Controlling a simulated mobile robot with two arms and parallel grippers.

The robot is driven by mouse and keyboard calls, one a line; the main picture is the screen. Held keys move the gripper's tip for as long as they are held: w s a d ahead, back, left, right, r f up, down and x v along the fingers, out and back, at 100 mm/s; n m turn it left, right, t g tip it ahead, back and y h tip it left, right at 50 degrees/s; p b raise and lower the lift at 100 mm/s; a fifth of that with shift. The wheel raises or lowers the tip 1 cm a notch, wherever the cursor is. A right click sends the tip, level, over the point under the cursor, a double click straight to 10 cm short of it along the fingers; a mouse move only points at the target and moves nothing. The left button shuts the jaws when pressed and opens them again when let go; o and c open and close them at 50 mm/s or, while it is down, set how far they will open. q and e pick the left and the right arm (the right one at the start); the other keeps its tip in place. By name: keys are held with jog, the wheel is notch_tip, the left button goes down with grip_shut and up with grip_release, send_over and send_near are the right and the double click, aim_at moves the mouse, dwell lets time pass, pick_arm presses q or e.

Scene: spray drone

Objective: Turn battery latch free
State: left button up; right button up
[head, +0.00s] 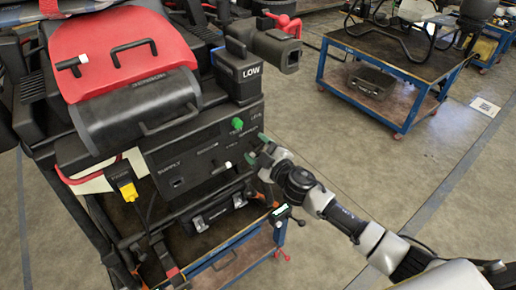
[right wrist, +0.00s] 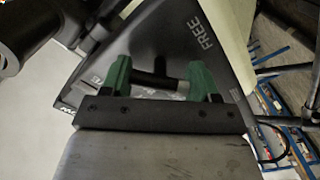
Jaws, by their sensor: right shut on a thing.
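The spray drone's dark panel (head: 205,150) stands at the left in the head view, with SUPPLY lettering and a green knob. My right gripper (head: 264,159) is at the panel's right side. In the right wrist view its green fingers (right wrist: 160,80) are shut on a dark bar-like battery latch (right wrist: 150,78) with a pale end. The word FREE is printed on the dark face beyond the right finger. The latch is mostly hidden by the gripper in the head view. A black box marked LOW (head: 241,72) sits above the panel. My left gripper is out of view.
The red cover (head: 120,45) and a black cylindrical tank (head: 135,108) are up left. A yellow connector (head: 128,190) hangs at the panel's left. A blue-framed cart (head: 375,70) stands at the back right. The floor between is clear.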

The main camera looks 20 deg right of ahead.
jog(key=n, duration=0.5)
jog(key=shift+r+n, duration=0.15)
jog(key=shift+n, duration=0.15)
jog(key=n, duration=0.5)
jog(key=shift+n, duration=0.3)
jog(key=shift+r, duration=0.1)
jog(key=o, duration=0.8)
